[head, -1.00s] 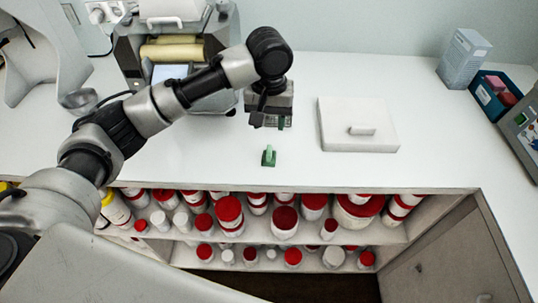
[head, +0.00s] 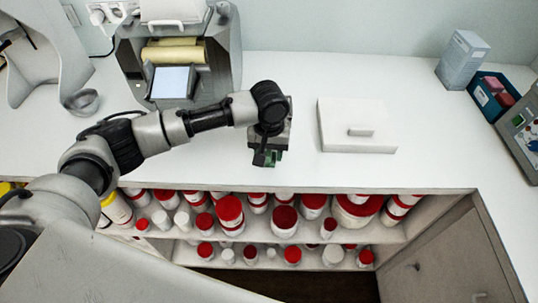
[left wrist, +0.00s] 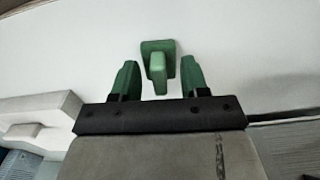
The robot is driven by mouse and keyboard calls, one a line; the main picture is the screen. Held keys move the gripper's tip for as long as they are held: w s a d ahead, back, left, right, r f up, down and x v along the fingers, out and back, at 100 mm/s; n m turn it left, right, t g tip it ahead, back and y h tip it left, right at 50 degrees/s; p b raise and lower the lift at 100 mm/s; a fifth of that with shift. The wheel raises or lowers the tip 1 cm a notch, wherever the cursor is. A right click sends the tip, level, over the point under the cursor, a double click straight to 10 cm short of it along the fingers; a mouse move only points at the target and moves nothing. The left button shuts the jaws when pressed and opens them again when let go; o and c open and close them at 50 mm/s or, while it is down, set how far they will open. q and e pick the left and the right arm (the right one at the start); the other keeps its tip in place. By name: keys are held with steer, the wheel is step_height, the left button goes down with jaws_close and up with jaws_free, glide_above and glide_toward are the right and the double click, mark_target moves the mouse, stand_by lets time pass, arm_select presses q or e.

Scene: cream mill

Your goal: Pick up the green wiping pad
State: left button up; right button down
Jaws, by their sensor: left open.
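The green wiping pad (left wrist: 158,48) shows in the left wrist view as a flat green base with an upright grip, standing on the white counter. My left gripper (left wrist: 158,66) is open. Its two green fingers lie either side of the pad's grip, with gaps on both sides; the pad's base shows just beyond the fingertips. In the head view my left gripper (head: 267,157) is over the spot near the counter's front edge and mostly hides the pad. The green there cannot be clearly told apart as finger or pad. My right gripper is not in view.
A white slab with a handle (head: 345,140) lies right of the gripper on the counter (head: 430,120). A grey machine (head: 222,60) stands behind left. A blue bin (head: 485,92) and grey box (head: 462,58) are at the far right. Red-lidded jars (head: 285,217) fill the shelves below.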

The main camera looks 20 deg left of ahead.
arm_select(q)
jaws_close()
steer(key=shift+r, duration=0.1)
steer(key=shift+r, duration=0.55)
step_height(320, 180, up, 3)
steer(key=shift+f+b, duration=0.15)
steer(key=shift+b, duration=0.2)
steer(key=s+d+r, duration=0.3)
steer(key=s+r, duration=0.4)
steer(key=s, duration=0.4)
steer(key=shift+d, duration=0.2)
